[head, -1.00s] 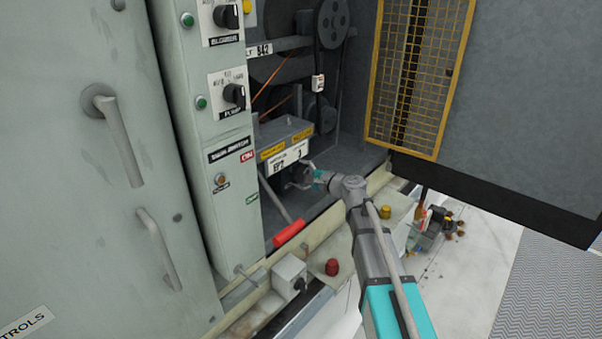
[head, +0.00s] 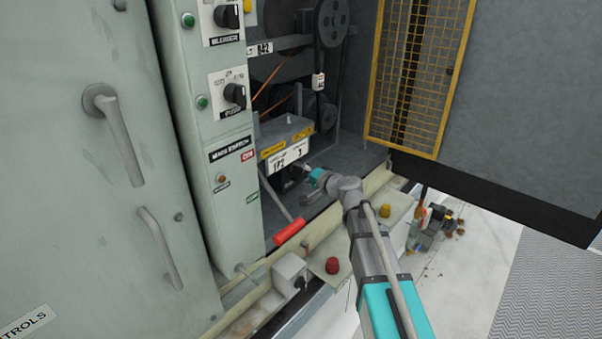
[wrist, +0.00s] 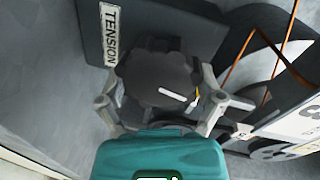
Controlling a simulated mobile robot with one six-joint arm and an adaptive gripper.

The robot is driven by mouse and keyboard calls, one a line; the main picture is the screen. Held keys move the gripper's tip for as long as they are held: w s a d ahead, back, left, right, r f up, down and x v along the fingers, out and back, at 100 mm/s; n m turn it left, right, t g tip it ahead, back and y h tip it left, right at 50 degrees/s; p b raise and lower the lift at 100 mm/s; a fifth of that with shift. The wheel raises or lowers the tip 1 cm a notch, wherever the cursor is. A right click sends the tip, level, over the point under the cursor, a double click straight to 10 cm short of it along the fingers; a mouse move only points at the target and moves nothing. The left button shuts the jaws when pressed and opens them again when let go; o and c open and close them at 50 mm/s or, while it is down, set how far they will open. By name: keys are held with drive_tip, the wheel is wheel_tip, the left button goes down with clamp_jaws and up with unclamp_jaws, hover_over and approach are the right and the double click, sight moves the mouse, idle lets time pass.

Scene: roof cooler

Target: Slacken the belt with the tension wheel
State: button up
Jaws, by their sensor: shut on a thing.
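The tension wheel (wrist: 155,80) is a dark, lobed knob with a pale pointer mark, beside a plate lettered TENSION (wrist: 112,35) in the wrist view. My gripper (wrist: 160,100) has its grey fingers on either side of the wheel and is shut on it. In the head view my gripper (head: 303,172) reaches into the open cabinet below the motor plate, and the wheel is mostly hidden there. The orange belt (wrist: 270,50) shows at the right of the wrist view. It also shows in the head view (head: 275,103), running by the dark pulleys.
A red-handled lever (head: 289,231) lies left of my arm at the cabinet sill. The grey panel with switches (head: 222,130) stands to the left. The yellow mesh guard (head: 415,80) and open door are on the right. Red (head: 332,265) and yellow (head: 384,210) knobs sit on the sill.

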idle(0.3)
drive_tip(key=o, duration=0.9)
drive_tip(key=shift+c, duration=0.2)
